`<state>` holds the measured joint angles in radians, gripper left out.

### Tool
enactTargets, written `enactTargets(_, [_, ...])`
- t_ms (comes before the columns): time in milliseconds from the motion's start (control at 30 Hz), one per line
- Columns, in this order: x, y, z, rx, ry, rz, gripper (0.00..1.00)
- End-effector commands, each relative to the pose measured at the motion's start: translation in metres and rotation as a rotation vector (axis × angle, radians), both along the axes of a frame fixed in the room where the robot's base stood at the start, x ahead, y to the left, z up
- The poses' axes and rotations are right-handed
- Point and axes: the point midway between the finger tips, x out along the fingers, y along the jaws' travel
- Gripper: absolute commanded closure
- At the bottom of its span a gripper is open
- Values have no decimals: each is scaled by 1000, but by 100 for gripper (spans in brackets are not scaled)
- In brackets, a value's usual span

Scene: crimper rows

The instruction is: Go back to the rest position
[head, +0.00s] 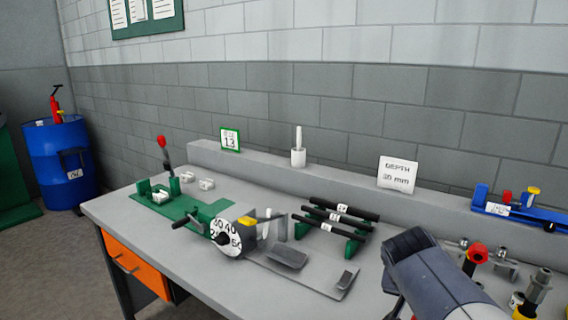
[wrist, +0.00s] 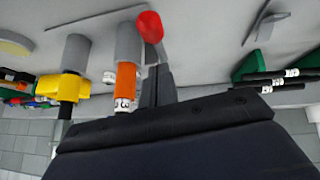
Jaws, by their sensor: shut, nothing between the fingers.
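My gripper (wrist: 158,78) shows in the wrist view as two narrow dark fingers, shut with nothing between them. A red knob (wrist: 150,27) lies just beyond the fingertips in that view; I cannot tell whether they touch. In the head view my arm reaches over the right front of the grey workbench (head: 210,265), and its dark wrist hides part of the bench. A red knob on a dark lever (head: 478,253) shows just right of my arm there.
Black labelled bars (head: 340,217) lie on a green rack left of my arm. A numbered dial (head: 222,238) stands farther left. Several tools, one orange-handled (wrist: 125,85), crowd the right side. A blue fixture (head: 520,212) sits on the back ledge. A DEPTH sign (head: 397,174) stands behind.

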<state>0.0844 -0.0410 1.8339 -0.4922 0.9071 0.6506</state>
Motion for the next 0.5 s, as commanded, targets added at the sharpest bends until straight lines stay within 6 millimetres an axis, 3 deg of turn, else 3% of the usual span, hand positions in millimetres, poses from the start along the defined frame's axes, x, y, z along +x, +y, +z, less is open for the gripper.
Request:
enactTargets(33, [-2, 1, -12, 0, 1, 1, 100])
enactTargets(200, [-8, 5, -30, 0, 3, -2, 100])
enactTargets(500, [-12, 7, -41, 2, 7, -4, 100])
